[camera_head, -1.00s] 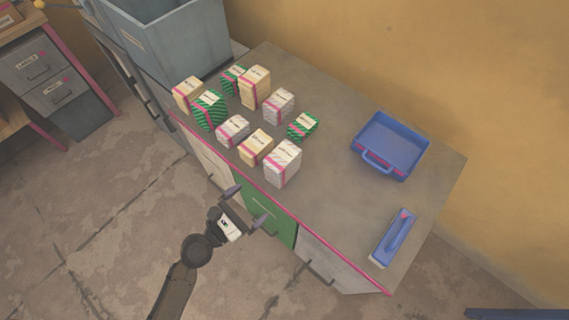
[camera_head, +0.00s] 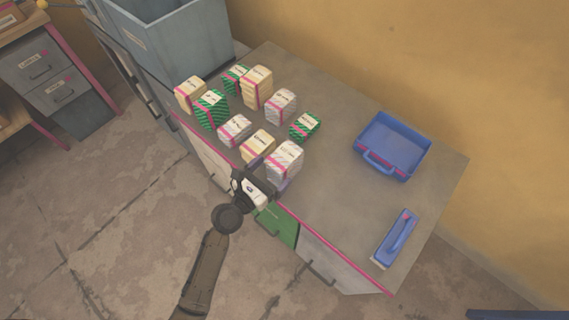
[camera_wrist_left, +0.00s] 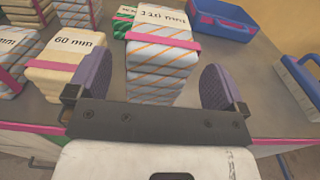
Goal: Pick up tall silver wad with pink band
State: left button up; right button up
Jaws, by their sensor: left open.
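A tall silver wad with a pink band (camera_head: 286,158) stands upright at the near edge of the grey worktop, at the front of a group of wads. In the left wrist view the wad (camera_wrist_left: 162,52) is straight ahead, with orange stripes and a printed label on top. My left gripper (camera_head: 268,176) is open at the near side of this wad. In the left wrist view its two purple-grey fingers (camera_wrist_left: 156,82) appear to either side of the wad's lower part, with gaps showing. The wad's base is partly hidden by the gripper. My right gripper is not in view.
A cream wad (camera_head: 257,144) stands close to the left of the tall silver one. Two other silver wads (camera_head: 281,105) (camera_head: 234,130) and several green and cream wads stand behind. A blue tray (camera_head: 425,155) and a blue-handled tool (camera_head: 395,238) lie right, with clear worktop between.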

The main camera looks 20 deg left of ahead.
aim_at(281, 162)
pick_arm(q)
jog(key=x, duration=0.4)
jog(key=shift+w+r, duration=0.1)
jog(key=shift+r, duration=0.1)
jog(key=shift+c, duration=0.3)
jog(key=c, duration=1)
jog(key=shift+r, duration=0.1)
